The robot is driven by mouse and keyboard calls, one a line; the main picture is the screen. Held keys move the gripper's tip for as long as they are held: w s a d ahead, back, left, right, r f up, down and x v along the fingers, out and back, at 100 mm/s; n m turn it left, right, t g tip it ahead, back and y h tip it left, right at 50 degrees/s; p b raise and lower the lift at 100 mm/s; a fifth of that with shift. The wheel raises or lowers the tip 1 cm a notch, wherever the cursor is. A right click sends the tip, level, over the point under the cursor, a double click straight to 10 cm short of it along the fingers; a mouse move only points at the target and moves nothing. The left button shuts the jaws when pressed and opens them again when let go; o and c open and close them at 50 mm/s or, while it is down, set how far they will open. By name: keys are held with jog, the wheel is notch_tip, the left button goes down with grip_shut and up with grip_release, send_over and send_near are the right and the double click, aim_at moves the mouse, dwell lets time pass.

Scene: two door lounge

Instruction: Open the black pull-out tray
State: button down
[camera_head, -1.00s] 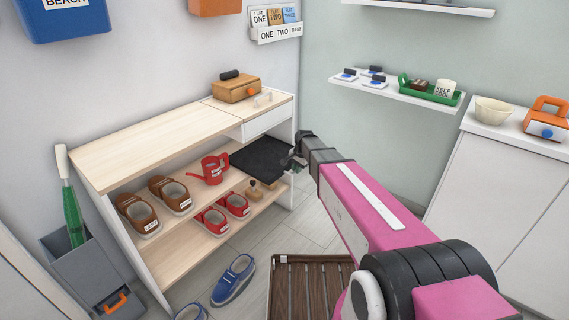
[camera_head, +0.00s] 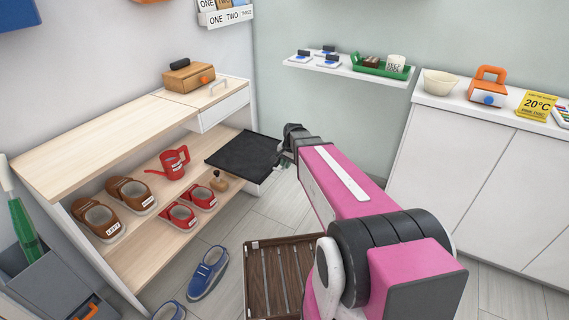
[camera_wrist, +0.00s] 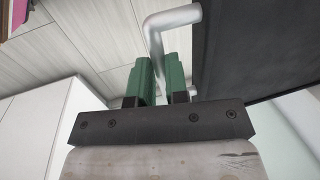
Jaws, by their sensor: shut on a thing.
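The black pull-out tray (camera_head: 243,153) is a flat dark panel at the right end of the wooden shelf unit, below the white drawer. It sticks out part way past the unit's front. My gripper (camera_head: 284,150) is at its outer edge. In the wrist view, the green fingers of my gripper (camera_wrist: 161,82) are shut on the tray's grey bar handle (camera_wrist: 170,17). The dark tray (camera_wrist: 250,50) fills the upper right there. In the head view the handle is mostly hidden by my gripper.
A wooden stamp (camera_head: 219,181) and red shoes (camera_head: 190,207) are on the lower shelf beside the tray. A brown slatted crate (camera_head: 280,275) and blue shoes (camera_head: 208,272) are on the floor. Bare floor lies between the tray and the white cabinet (camera_head: 450,180).

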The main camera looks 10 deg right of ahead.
jog(key=c, duration=1.1)
grip_release()
jog(key=shift+r, duration=0.1)
jog(key=r, duration=0.3)
jog(key=s+d+r, duration=0.1)
jog(key=r, duration=0.6)
jog(key=shift+s+d+r, duration=0.15)
jog(key=shift+d+r, duration=0.1)
jog(key=shift+d, duration=0.1)
jog(key=shift+s+f, duration=0.1)
jog(key=s+f+n, duration=0.2)
jog(key=s, duration=0.3)
jog(key=s+d+f+n+g+h, duration=0.1)
jog(key=s+f+n, duration=0.1)
jog(key=s, duration=0.3)
jog(key=s+d+f+n, duration=0.1)
jog(key=s+f+n, duration=0.2)
jog(key=s, duration=0.2)
jog(key=shift+s+f+n+h, duration=0.1)
jog(key=shift+s+n+h, duration=0.2)
jog(key=shift+s+h, duration=0.1)
